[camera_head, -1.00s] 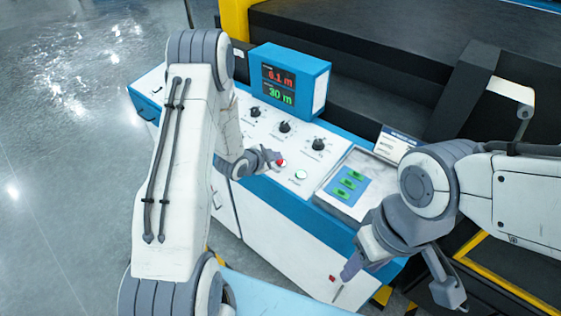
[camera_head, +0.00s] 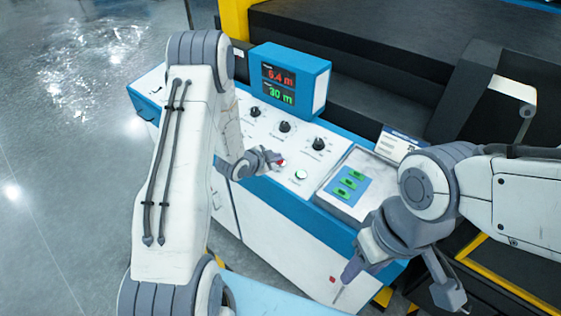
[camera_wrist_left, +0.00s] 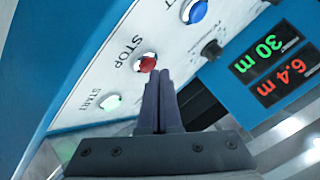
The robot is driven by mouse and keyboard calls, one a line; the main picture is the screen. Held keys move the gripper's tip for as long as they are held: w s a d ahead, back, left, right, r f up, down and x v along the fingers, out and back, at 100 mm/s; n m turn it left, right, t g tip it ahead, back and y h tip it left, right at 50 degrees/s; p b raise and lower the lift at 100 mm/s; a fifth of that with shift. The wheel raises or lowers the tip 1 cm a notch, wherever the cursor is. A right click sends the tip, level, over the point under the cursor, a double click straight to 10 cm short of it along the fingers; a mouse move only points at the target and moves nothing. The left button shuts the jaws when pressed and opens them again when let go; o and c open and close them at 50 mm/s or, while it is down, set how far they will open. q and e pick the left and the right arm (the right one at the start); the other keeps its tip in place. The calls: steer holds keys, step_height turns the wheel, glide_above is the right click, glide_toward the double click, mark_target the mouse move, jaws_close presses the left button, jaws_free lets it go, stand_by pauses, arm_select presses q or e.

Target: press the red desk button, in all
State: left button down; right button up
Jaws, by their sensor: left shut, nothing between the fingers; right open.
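The red desk button (camera_head: 283,162), labelled STOP, is on the white sloping top of the control desk (camera_head: 270,137). It also shows in the left wrist view (camera_wrist_left: 147,62). My left gripper (camera_head: 276,161) is shut and empty. Its fingertips (camera_wrist_left: 158,74) are right at the button and overlap its edge in the wrist view. I cannot tell whether they touch it or whether it is pushed down. My right gripper (camera_head: 346,278) is open and empty, hanging low in front of the desk, away from the button.
A lit START button (camera_wrist_left: 110,102) and a blue button (camera_wrist_left: 195,11) flank the red one. Black knobs (camera_head: 285,127) sit behind. A display box (camera_head: 290,80) reads 6.4 m in red and 30 m in green.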

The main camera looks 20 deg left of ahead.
arm_select(q)
steer(key=shift+w+f+b, duration=0.1)
steer(key=shift+f+b, duration=0.3)
steer(key=shift+b, duration=0.05)
stand_by(0.3)
steer(key=shift+r, duration=0.1)
steer(key=shift+r+p, duration=0.5)
steer(key=shift+r, duration=0.2)
steer(key=r+p, duration=0.1)
steer(key=r, duration=0.1)
steer(key=s+r+p, duration=0.1)
steer(key=r+p, duration=0.1)
steer(key=r, duration=0.1)
steer(key=shift+s+a, duration=0.1)
steer(key=shift+a, duration=0.1)
steer(key=shift+d, duration=0.1)
stand_by(0.8)
